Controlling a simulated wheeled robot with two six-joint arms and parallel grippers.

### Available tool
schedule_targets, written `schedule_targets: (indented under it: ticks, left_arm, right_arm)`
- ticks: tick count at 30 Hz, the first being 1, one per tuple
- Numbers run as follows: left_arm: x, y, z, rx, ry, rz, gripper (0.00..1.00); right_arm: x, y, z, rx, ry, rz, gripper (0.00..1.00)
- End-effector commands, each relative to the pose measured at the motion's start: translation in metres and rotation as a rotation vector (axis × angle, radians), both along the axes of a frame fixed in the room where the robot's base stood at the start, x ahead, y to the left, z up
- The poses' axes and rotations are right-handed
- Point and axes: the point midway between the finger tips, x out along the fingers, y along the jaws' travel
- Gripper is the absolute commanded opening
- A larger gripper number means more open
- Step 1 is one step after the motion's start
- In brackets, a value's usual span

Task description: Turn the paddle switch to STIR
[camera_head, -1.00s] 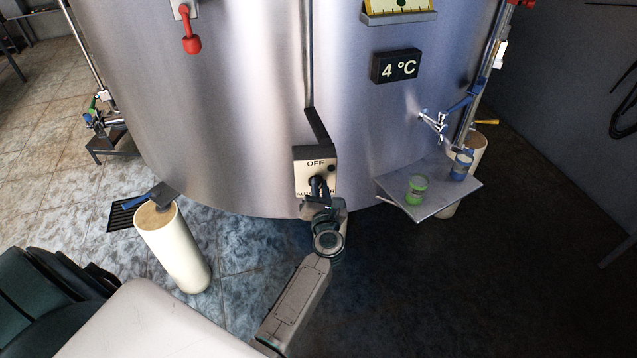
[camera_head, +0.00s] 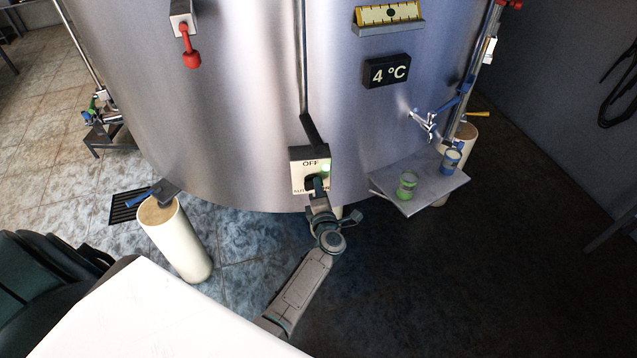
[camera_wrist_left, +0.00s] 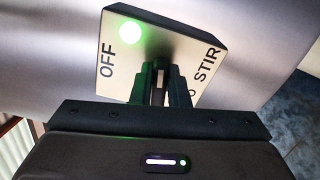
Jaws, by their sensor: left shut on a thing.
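The switch box (camera_head: 309,166) is a pale plate on the front of the steel tank. OFF shows at its top; the lettering along its bottom is partly covered by my gripper in the head view. In the left wrist view the plate (camera_wrist_left: 182,45) shows tilted, with OFF at left, STIR at right and a lit green lamp (camera_wrist_left: 130,33). My left gripper (camera_head: 317,186) is at the plate's lower middle, its fingers (camera_wrist_left: 158,75) shut on the paddle. The paddle is mostly hidden between the fingers, so its exact pointing cannot be told. My right gripper is not in view.
A shelf (camera_head: 425,198) right of the box holds a green jar (camera_head: 407,185) and a blue jar (camera_head: 451,161). A 4 °C display (camera_head: 387,71) is above. A red-handled lever (camera_head: 190,55) hangs upper left. A tank leg (camera_head: 178,240) stands at left.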

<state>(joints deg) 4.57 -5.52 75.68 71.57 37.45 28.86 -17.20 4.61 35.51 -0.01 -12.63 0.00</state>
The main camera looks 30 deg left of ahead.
Motion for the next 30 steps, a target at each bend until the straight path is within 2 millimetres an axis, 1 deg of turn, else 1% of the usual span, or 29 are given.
schedule_targets:
  ticks: [1, 3, 9, 15, 21, 30]
  left_arm:
    - [0.0, 0.001, 0.002, 0.034, 0.025, 0.001, 0.0]
    - [0.0, 0.0, 0.0, 0.083, 0.059, 0.001, 0.0]
    - [0.0, 0.001, -0.002, 0.202, 0.142, 0.002, 0.0]
    - [0.0, 0.001, -0.004, 0.284, 0.198, 0.001, 0.0]
    - [0.0, 0.001, -0.006, 0.327, 0.228, 0.001, 0.0]
    - [0.0, 0.001, -0.006, 0.343, 0.238, 0.002, 0.0]
  right_arm:
    - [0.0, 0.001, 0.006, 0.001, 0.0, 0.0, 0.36]
    - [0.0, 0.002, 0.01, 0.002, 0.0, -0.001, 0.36]
    - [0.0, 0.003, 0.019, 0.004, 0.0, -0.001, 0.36]
    - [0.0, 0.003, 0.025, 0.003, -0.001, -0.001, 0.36]
    - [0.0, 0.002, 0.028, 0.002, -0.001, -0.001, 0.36]
    - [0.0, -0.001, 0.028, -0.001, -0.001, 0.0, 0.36]
